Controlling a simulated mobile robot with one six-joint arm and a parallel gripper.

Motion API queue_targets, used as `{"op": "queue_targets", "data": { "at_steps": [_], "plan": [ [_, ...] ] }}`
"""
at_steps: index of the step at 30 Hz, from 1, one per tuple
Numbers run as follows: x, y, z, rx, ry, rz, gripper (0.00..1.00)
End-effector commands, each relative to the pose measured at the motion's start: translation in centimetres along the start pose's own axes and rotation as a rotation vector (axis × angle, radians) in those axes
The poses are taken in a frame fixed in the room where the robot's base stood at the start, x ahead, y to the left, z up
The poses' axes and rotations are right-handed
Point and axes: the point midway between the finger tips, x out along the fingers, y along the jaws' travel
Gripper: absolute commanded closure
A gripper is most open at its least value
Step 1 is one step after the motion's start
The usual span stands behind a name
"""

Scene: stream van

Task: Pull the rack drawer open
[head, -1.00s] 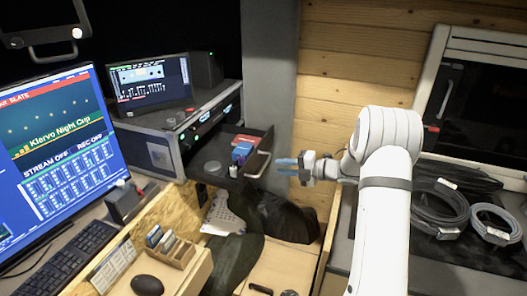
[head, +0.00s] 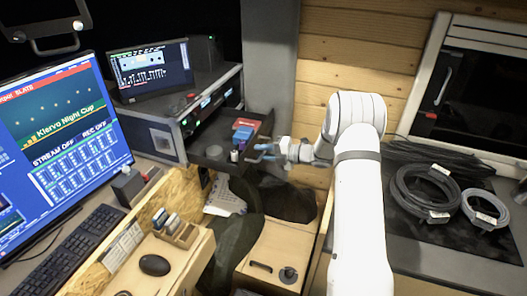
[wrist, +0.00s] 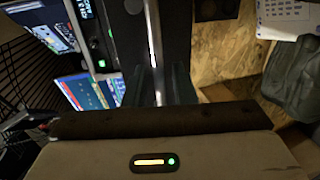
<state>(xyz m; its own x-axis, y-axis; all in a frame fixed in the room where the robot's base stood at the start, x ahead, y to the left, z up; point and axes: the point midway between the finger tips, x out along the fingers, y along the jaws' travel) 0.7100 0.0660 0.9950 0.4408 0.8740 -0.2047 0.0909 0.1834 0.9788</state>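The rack drawer (head: 211,152) stands partly pulled out of the rack case (head: 155,143) in the head view, with small items inside. In the wrist view, dark fingers (wrist: 155,88) show on either side of a thin bright bar (wrist: 152,40), likely the handle. I cannot tell whether the fingers touch it.
A dark bag (head: 290,200) sits below the drawer on the right. A wooden desk with a keyboard (head: 70,250), mouse (head: 154,265) and monitor (head: 65,145) is at the left. Coiled cables (head: 425,190) lie on the right counter.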

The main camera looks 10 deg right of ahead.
Motion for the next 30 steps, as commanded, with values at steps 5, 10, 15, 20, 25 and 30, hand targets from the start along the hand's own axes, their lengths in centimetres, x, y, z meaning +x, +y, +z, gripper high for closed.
{"op": "queue_targets", "data": {
  "at_steps": [5,10,15,20,25,30],
  "plan": [
    [-0.01,-0.01,0.00,0.000,0.000,0.000,0.77],
    [-0.02,0.00,-0.01,0.000,0.000,0.000,0.91],
    [-0.03,-0.01,-0.01,0.000,0.000,0.000,1.00],
    [-0.04,-0.03,-0.02,0.000,0.000,0.000,1.00],
    [-0.04,-0.05,-0.02,0.000,0.001,-0.001,1.00],
    [0.37,-0.20,-0.03,-0.001,0.001,-0.001,1.00]
  ]
}}
